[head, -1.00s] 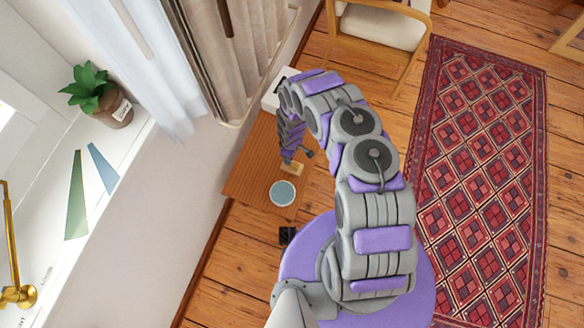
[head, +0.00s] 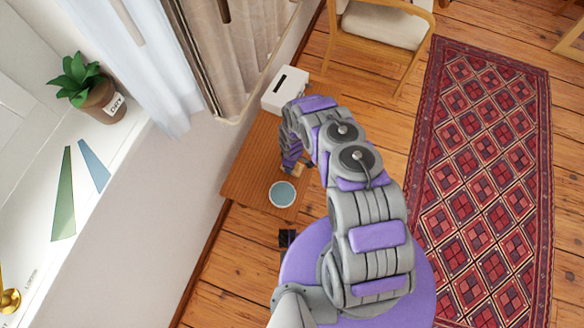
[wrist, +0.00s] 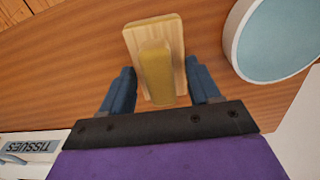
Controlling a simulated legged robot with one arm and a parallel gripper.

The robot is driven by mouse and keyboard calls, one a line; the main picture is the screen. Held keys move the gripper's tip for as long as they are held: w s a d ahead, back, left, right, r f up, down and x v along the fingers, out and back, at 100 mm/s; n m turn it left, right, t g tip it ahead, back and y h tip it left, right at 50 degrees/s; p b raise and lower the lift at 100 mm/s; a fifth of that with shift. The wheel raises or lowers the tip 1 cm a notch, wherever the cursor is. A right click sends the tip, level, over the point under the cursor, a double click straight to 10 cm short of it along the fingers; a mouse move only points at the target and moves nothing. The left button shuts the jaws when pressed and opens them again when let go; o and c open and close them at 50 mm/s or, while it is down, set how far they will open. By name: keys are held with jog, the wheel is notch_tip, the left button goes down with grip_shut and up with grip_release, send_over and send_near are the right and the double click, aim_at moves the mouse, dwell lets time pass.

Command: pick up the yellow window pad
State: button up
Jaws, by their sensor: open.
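The yellow window pad (wrist: 138,42), a pale wooden block with a raised yellow grip, lies on the wooden table. It shows as a small tan patch in the head view (head: 299,170), partly hidden by my arm. In the wrist view my gripper (wrist: 160,68) is open, with one blue finger on each side of the raised grip. Gaps show between the grip and both fingers, so it is not held. The finger height above the table is hard to tell.
A round dish with a blue inside (head: 283,194) sits close to the pad on the table (head: 240,183). A white tissue box (head: 286,90) stands at the table's far end. A wall and curtain (head: 245,60) border the left; a chair (head: 385,25) stands beyond.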

jog(key=c, duration=1.1)
jog(key=shift+r, duration=0.2)
notch_tip(320, 180, up, 10)
jog(key=p, duration=0.3)
jog(key=shift+w+f, duration=0.1)
